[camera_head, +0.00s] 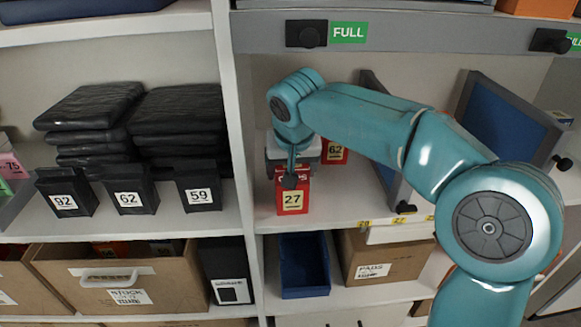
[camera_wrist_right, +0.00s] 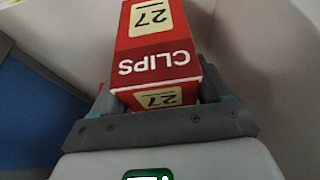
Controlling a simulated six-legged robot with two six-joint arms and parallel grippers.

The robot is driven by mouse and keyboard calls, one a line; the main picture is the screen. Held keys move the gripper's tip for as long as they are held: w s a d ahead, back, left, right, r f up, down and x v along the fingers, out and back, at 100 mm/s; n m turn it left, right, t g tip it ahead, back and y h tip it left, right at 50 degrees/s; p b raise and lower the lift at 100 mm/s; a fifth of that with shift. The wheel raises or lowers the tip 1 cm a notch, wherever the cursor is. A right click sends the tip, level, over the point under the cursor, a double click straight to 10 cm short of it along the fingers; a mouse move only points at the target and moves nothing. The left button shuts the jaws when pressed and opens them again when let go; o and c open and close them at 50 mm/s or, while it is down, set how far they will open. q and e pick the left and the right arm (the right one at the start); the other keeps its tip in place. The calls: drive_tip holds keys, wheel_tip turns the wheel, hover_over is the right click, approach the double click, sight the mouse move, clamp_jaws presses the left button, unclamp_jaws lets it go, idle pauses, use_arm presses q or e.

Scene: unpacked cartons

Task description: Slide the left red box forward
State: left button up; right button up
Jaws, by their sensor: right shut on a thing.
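The left red box (camera_head: 292,200), labelled 27, stands upright near the front of the middle shelf, beside the upright divider. A second red box (camera_head: 335,153), labelled 62, stands behind it to the right. My right gripper (camera_head: 291,178) reaches down over the left red box from above and is shut on it. In the right wrist view the same red box (camera_wrist_right: 153,62) shows CLIPS and 27, with the fingers on either side of it. The fingertips are mostly hidden there. My left gripper is in neither view.
Black folded stacks (camera_head: 180,110) and black numbered boxes (camera_head: 130,190) fill the shelf left of the white divider (camera_head: 236,120). Blue panels (camera_head: 500,112) stand at the right. Below are a blue bin (camera_head: 303,265) and a cardboard PADS box (camera_head: 375,268).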

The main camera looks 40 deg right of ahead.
drive_tip(key=shift+s+a, duration=0.15)
drive_tip(key=shift+s, duration=0.05)
drive_tip(key=o, duration=1.2)
drive_tip(key=shift+w, duration=0.1)
drive_tip(key=shift+c, duration=0.2)
drive_tip(key=p+v, duration=0.1)
drive_tip(key=v, duration=0.2)
drive_tip(key=shift+r+p, duration=0.3)
drive_tip(key=shift+r, duration=0.05)
drive_tip(key=s+a, duration=0.5)
drive_tip(key=s, duration=0.5)
drive_tip(key=shift+s+a+f, duration=0.25)
drive_tip(key=shift+a+f, duration=0.1)
drive_tip(key=shift+f, duration=0.05)
